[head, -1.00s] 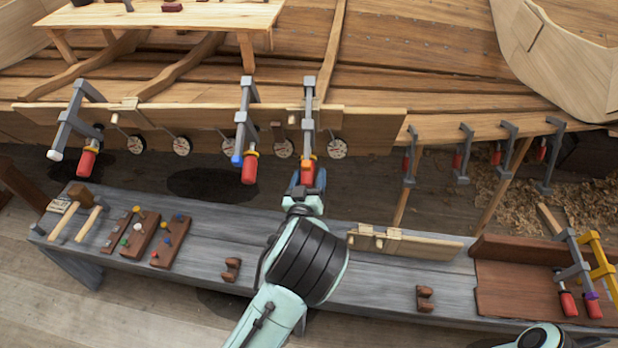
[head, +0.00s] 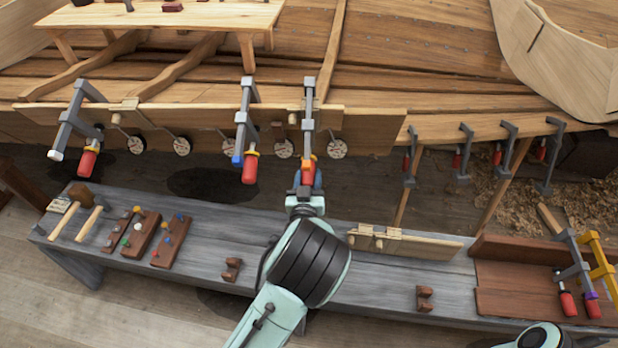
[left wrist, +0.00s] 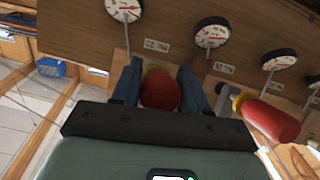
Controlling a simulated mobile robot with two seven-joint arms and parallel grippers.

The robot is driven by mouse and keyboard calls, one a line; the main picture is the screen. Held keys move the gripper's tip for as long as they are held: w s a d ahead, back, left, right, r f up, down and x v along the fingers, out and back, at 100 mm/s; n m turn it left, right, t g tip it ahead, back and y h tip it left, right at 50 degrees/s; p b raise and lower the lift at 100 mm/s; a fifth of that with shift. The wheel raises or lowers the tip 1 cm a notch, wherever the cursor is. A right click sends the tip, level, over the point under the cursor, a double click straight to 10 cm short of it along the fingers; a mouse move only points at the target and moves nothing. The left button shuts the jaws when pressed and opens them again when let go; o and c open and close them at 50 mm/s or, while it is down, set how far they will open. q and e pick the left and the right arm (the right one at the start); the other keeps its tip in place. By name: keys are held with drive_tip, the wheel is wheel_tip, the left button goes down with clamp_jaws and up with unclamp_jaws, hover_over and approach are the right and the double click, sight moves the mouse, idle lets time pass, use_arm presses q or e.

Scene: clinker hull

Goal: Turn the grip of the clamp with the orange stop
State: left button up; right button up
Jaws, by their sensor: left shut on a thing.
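The clamp with the orange stop (head: 308,115) is a grey clamp, the rightmost of three large ones on the plank along the hull. Its orange stop (head: 302,161) shows at the lower end, just above my gripper. My left gripper (head: 307,182) reaches up to its red grip (head: 307,171) from below. In the left wrist view the two dark blue fingers (left wrist: 160,88) stand on either side of the red grip (left wrist: 160,92), shut on it. The grip's far end is partly hidden. My right gripper is out of view.
A clamp with a blue stop (head: 245,120) hangs close to the left; its red grip (left wrist: 270,120) is near my fingers. A white-stopped clamp (head: 72,125) is farther left. Round dials (head: 337,149) hang along the plank. The grey bench (head: 205,255) lies below with tools.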

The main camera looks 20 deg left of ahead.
use_arm(q)
drive_tip(key=shift+m+g+y+p, duration=0.3)
drive_tip(key=shift+m+y, duration=0.5)
drive_tip(key=shift+y, duration=0.1)
drive_tip(key=shift+a, duration=0.1)
drive_tip(key=o, duration=1)
drive_tip(key=shift+s, duration=0.1)
drive_tip(key=v, duration=1.3)
drive_tip(key=shift+s+r+b, duration=0.1)
drive_tip(key=shift+b, duration=0.2)
